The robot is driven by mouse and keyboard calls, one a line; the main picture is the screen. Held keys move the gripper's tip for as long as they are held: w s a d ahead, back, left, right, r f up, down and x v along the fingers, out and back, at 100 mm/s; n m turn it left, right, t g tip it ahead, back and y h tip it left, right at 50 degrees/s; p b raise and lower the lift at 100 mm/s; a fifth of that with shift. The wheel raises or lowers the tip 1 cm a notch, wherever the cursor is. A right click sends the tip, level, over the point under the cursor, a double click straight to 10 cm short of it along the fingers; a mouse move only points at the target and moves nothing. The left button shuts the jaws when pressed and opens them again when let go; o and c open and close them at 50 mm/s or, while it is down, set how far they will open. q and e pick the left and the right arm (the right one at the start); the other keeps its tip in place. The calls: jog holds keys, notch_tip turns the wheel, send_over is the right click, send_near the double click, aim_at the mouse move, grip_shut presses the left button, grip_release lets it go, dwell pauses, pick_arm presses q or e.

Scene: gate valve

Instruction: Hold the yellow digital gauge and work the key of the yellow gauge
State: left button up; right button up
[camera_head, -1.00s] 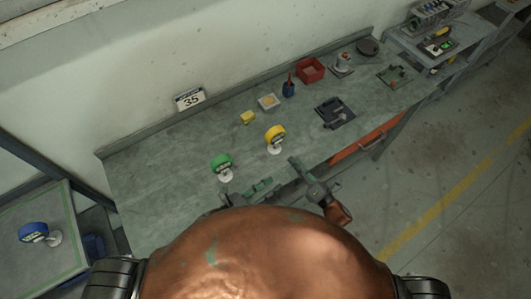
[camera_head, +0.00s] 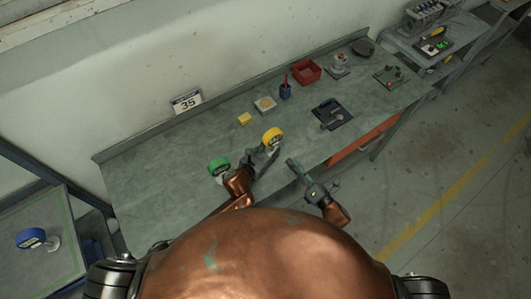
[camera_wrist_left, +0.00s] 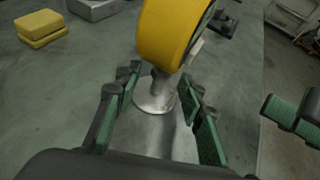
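The yellow digital gauge (camera_head: 272,135) stands upright on the bench in the head view. In the left wrist view the yellow gauge (camera_wrist_left: 169,34) shows its round yellow body above a metal stem and a round base (camera_wrist_left: 155,96). My left gripper (camera_head: 262,157) is just in front of the gauge. In the left wrist view its green-padded fingers (camera_wrist_left: 156,104) are apart, on either side of the stem, with visible gaps. My right gripper (camera_head: 293,166) is to the right, near the bench's front edge; its opening is too small to judge. The gauge's key cannot be made out.
A green gauge (camera_head: 218,165) stands left of my left gripper. A dark pad (camera_head: 333,115) lies to the right. A blue gauge (camera_head: 31,238) is on another table.

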pick_arm(q)
jog(key=shift+x, duration=1.05)
jog(key=shift+c, duration=0.6)
grip_shut()
pick_arm(e)
jog(key=shift+c, duration=0.4)
grip_shut()
dwell(0.3)
